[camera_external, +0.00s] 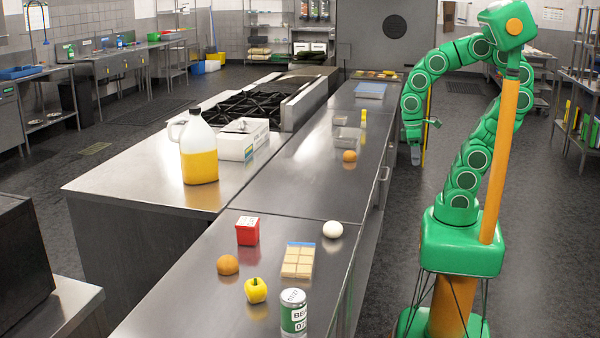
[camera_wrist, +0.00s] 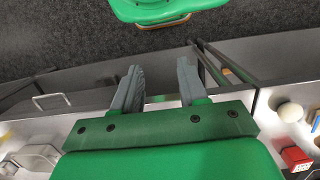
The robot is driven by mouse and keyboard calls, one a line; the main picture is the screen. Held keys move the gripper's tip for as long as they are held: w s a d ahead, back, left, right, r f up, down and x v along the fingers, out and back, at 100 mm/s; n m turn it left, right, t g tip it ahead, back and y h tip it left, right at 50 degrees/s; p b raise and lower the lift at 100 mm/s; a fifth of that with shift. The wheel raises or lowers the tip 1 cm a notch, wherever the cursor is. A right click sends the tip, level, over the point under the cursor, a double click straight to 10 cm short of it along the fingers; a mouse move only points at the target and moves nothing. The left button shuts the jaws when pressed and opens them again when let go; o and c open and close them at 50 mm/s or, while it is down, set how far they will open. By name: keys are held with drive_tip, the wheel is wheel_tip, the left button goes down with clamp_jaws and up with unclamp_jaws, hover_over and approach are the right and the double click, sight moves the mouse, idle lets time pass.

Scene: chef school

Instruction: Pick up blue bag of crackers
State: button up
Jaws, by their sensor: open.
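The blue bag of crackers (camera_external: 298,262) lies flat on the near steel counter in the external view, a clear-fronted pack of tan squares with a blue top edge. My gripper (camera_external: 416,155) hangs beside the counter's right side, over the aisle and well beyond the bag. In the wrist view my gripper (camera_wrist: 160,82) is open, with nothing between its two grey fingers.
Around the bag are a white egg-like ball (camera_external: 333,229), a red box (camera_external: 248,231), a brown round item (camera_external: 228,265), a yellow pepper (camera_external: 255,290) and a green-white can (camera_external: 294,313). A jug (camera_external: 198,150) stands on the left counter. The counter edge lies beside my gripper.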

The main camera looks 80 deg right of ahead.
drive_tip(key=o, duration=1.1)
drive_tip(key=shift+a, duration=0.1)
